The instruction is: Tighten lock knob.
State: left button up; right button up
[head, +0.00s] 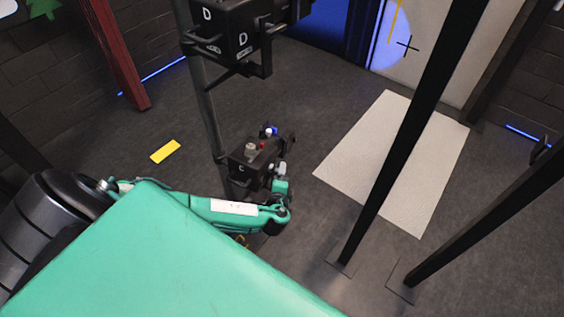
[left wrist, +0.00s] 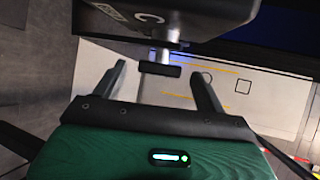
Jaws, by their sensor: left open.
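A dark box marked C (head: 252,168) is fixed to a grey pole; it also fills the top of the left wrist view (left wrist: 190,18). A knob with a dark crossbar (left wrist: 160,69) on a grey metal shaft sticks out of the box; I take it to be the lock knob. My left gripper (left wrist: 162,88) is open, with one finger on each side of the crossbar and visible gaps to both. I cannot tell whether the crossbar lies at fingertip depth. In the head view, my left arm reaches beside box C and its fingers are hidden. My right gripper is not in view.
Box C carries a beige knob (head: 250,149), a red button (head: 262,146) and a blue-lit white button (head: 268,132). A box marked D (head: 235,35) is higher on the pole. Dark posts (head: 415,130) stand to the right, by a pale floor mat (head: 365,165).

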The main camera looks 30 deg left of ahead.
pick_arm(q)
jog(key=shift+x, duration=1.8)
jog(key=c, duration=1)
